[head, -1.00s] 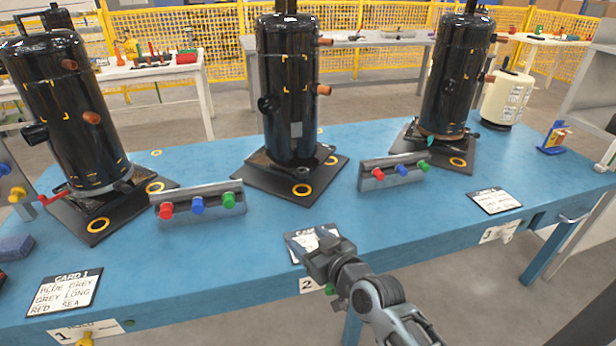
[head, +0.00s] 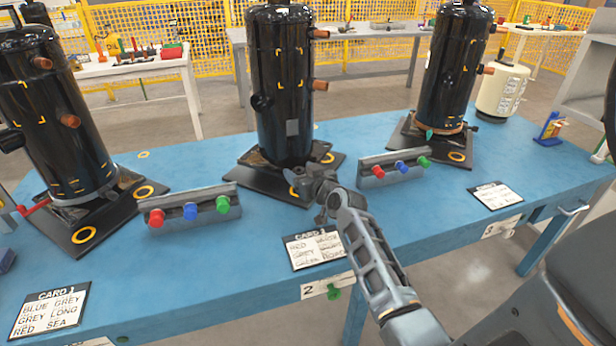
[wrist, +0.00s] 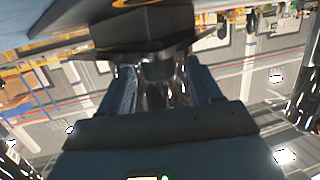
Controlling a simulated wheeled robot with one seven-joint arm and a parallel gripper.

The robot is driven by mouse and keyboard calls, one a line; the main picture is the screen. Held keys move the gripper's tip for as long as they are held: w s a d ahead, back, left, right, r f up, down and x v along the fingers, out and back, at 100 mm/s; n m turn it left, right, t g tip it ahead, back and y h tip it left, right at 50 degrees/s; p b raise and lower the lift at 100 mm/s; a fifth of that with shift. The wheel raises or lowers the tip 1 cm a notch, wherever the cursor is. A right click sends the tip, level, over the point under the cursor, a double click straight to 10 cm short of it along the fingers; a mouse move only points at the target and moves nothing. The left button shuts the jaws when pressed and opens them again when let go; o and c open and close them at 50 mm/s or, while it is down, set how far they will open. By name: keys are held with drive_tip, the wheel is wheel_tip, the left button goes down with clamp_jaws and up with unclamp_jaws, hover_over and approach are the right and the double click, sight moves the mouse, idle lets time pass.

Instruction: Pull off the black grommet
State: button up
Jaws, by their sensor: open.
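The middle black compressor (head: 283,90) stands on a black base plate (head: 240,181) with yellow rings. In the wrist view, which looks upside down, the two blue-grey fingers (wrist: 160,88) are open. A short dark cylinder below a wide dark flange, apparently the black grommet (wrist: 158,69), shows between them near the tips. I cannot tell whether the fingers touch it. The compressor's shiny shell is behind.
Metal racks with red, blue and green knobs stand left (head: 190,211) and right (head: 394,168) of the gripper. Card 2 (head: 316,249) lies in front, under my arm. Other compressors stand at left (head: 58,130) and right (head: 455,75).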

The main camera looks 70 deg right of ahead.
drive_tip(key=shift+x, duration=0.85)
clamp_jaws()
idle(0.3)
